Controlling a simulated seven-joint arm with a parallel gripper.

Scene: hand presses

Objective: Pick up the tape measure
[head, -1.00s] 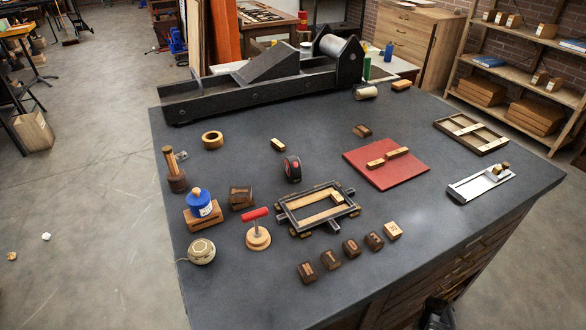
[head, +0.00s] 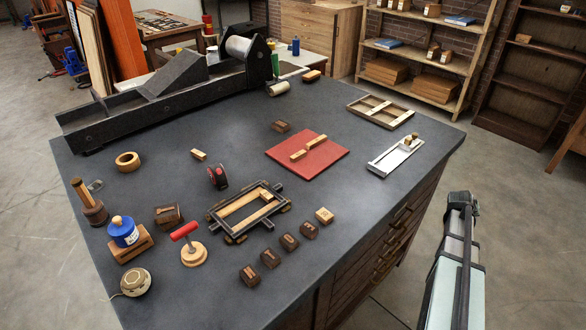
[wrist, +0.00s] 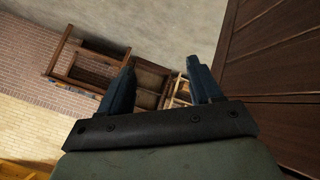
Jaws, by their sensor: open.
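The tape measure (head: 217,177), black with red on its side, stands on the dark bench top in the head view. It is just behind the black metal frame (head: 247,210) and apart from it. My gripper (head: 462,200) is off the bench's right side, beyond the drawer front and well away from the tape measure. In the wrist view my gripper (wrist: 161,68) has its two dark fingers spread with nothing between them. The tape measure does not show in the wrist view.
Several dark wooden blocks line the near side. A long black press (head: 170,90) fills the back.

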